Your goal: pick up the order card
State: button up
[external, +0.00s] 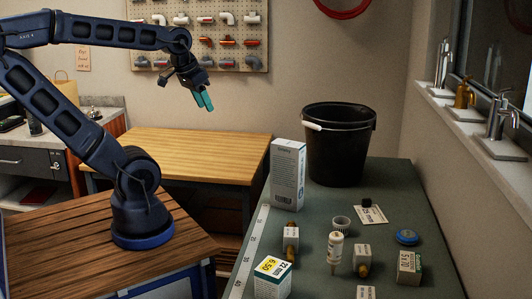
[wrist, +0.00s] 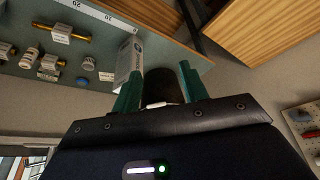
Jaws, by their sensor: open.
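A small pale card (external: 371,214) with dark print, perhaps the order card, lies flat on the green-grey bench top. A small dark block (external: 367,203) sits at its upper edge and covers part of it. In the wrist view, a small pale patch (wrist: 107,76) near the tall box may be the same card, too small to read. My gripper (external: 204,101) has teal fingers and hangs high above the wooden table, left of the bench and well away from the card. In the wrist view its fingers (wrist: 160,85) stand apart with nothing held between them.
A black bucket (external: 339,150) and a tall white box (external: 287,175) stand at the bench's back. A grey ring (external: 341,223), blue lid (external: 407,237), white bottle (external: 335,250) and several tagged fittings surround the card.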

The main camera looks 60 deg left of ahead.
jog(key=shift+w, duration=0.15)
jog(key=m+h, duration=0.2)
jog(key=m, duration=0.4)
send_over(367, 200)
jog(key=s+a, duration=0.1)
jog(key=s, duration=0.2)
jog(key=shift+g, duration=0.4)
jog(key=f, duration=2.7)
jog(key=shift+w+f, duration=0.2)
jog(key=shift+w+a+x, duration=0.1)
jog(key=shift+w+x, duration=0.05)
jog(key=shift+x, duration=1.2)
jog(key=shift+w+a+x, duration=0.1)
jog(key=shift+w+x, duration=0.05)
jog(key=shift+x, duration=1.2)
grip_shut()
